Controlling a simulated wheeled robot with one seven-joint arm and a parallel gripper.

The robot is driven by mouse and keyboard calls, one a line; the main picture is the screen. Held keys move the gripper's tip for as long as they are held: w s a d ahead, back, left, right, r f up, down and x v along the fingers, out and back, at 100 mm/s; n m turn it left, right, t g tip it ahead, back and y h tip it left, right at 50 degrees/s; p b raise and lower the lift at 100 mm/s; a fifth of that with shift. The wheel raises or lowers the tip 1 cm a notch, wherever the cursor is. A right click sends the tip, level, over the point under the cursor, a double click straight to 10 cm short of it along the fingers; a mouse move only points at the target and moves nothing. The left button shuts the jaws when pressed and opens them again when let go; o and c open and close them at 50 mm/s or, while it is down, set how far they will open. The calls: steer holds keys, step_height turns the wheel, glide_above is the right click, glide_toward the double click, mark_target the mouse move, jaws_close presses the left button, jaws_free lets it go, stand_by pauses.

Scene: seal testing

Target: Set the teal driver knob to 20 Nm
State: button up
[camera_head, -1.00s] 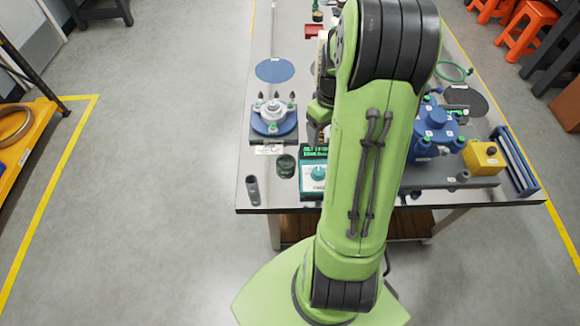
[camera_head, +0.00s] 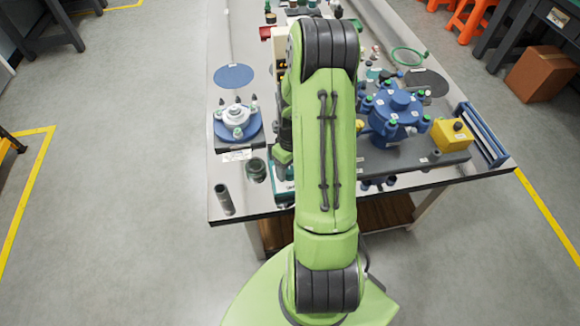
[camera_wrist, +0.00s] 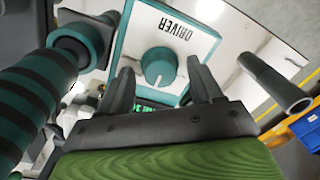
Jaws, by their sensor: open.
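The driver (camera_wrist: 185,32) is a box with a white top, a teal rim and the upside-down label "DRIVER". Its teal knob (camera_wrist: 158,66) shows in the wrist view, with a pale pointer mark whose setting I cannot read. My gripper (camera_wrist: 161,82) is open and empty, its two dark fingers to the left and right of the knob in the picture. I cannot tell how far above the knob they are. A green-lit display (camera_wrist: 148,107) is mostly hidden behind the gripper. In the head view my arm covers most of the driver (camera_head: 281,185).
A dark green cup (camera_head: 256,170) and a grey tube (camera_head: 224,200) stand left of the driver. A blue round fixture (camera_head: 237,123) sits behind them. A blue valve body (camera_head: 395,115) and a yellow block (camera_head: 452,135) are at right. In the wrist view, a teal-banded cylinder (camera_wrist: 35,92) is close at left.

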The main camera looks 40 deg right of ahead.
steer(key=c, duration=1.1)
steer(key=shift+o, duration=0.2)
steer(key=shift+m, duration=0.3)
steer(key=m, duration=0.3)
steer(key=shift+m+b, duration=0.3)
steer(key=shift+b, duration=0.1)
steer(key=shift+r+m, duration=0.1)
steer(key=shift+m, duration=1.6)
steer(key=o, duration=1.1)
steer(key=shift+c, duration=0.2)
